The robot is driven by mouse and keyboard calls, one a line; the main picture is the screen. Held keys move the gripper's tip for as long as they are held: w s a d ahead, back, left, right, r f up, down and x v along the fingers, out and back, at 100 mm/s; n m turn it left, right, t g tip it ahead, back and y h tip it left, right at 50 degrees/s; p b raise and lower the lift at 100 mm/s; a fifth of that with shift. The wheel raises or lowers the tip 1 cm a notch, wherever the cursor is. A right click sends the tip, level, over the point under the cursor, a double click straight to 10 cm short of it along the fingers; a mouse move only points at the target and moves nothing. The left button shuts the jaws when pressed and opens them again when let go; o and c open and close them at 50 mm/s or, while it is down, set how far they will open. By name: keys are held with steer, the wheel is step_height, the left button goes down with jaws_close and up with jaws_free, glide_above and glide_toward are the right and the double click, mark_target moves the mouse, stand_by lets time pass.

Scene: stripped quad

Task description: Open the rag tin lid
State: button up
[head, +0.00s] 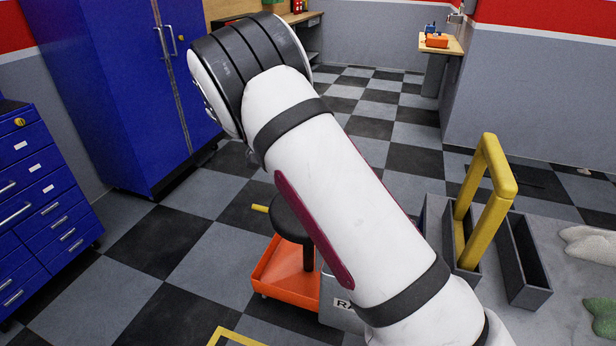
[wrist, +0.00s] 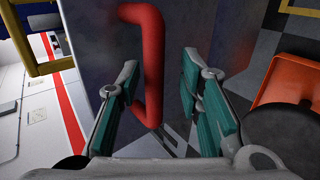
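The rag tin (head: 340,312) is a grey box low in the head view, with a partly visible label beginning "RA". My arm covers most of it. In the wrist view, a red handle (wrist: 153,70) stands on a grey surface (wrist: 95,30) that looks like the tin's lid. The lid looks shut, though its edges are mostly hidden. My gripper (wrist: 160,66) is open, its teal-padded fingers on either side of the handle, with a clear gap on the right. The left finger is close to the handle; I cannot tell whether it touches. My gripper is hidden in the head view.
An orange tray-like base (head: 285,278) with a black round seat (head: 290,217) above stands left of the tin. A yellow upright frame (head: 485,195) and dark open bins (head: 527,275) stand to the right. A blue cabinet (head: 120,90) is far left.

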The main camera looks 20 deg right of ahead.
steer(key=shift+r, duration=0.25)
steer(key=v, duration=0.7)
steer(key=shift+w+a, duration=0.1)
steer(key=o, duration=1.3)
steer(key=shift+r, duration=0.15)
